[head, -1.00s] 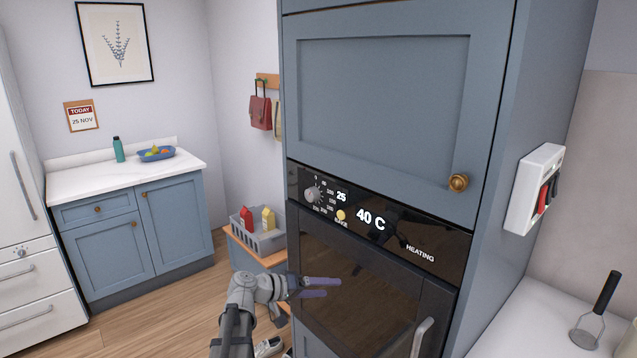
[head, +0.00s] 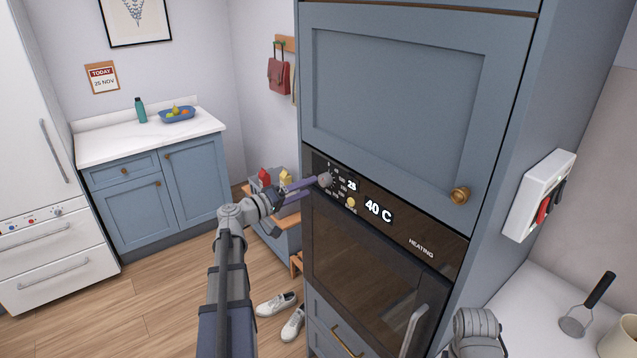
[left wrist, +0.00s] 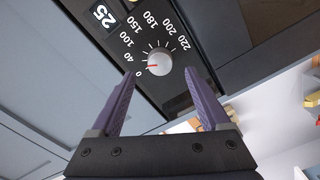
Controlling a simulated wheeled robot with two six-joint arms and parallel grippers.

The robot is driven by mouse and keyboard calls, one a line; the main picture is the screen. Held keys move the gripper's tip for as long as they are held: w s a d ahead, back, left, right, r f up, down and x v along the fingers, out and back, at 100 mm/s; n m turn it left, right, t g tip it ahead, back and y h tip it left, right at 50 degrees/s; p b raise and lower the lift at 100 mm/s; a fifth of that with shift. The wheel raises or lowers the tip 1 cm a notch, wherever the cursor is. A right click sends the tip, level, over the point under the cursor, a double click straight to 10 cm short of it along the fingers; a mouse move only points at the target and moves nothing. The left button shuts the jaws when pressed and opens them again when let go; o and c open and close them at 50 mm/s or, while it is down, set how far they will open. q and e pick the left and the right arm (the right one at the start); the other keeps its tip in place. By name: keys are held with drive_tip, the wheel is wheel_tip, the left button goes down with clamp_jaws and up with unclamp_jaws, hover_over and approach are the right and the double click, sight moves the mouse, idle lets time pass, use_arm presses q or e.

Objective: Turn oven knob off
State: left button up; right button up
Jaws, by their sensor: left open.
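The oven (head: 345,255) is built into a tall blue cabinet, with a black control panel across its top. Its round grey knob (head: 325,180) is at the panel's left end and also shows in the left wrist view (left wrist: 159,64). The knob's red mark points between 0 and 40 on the printed scale. The panel display (head: 378,209) reads 40 C, with HEATING lit to its right. My left gripper (head: 316,184) is open at the knob; in the left wrist view its purple fingers (left wrist: 160,78) stand on either side of it. I cannot tell whether they touch it.
A yellow button (head: 351,202) sits close beside the knob. A crate with cartons (head: 268,180) stands on a bench just behind my left gripper. White shoes (head: 277,305) lie on the floor. A switch box (head: 540,196) is on the cabinet's right side.

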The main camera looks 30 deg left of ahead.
sight(322, 182)
use_arm(q)
drive_tip(key=shift+x, duration=2.55)
drive_tip(key=shift+c, duration=0.3)
clamp_jaws()
drive_tip(key=shift+n, duration=3)
drive_tip(key=shift+o, duration=0.3)
unclamp_jaws()
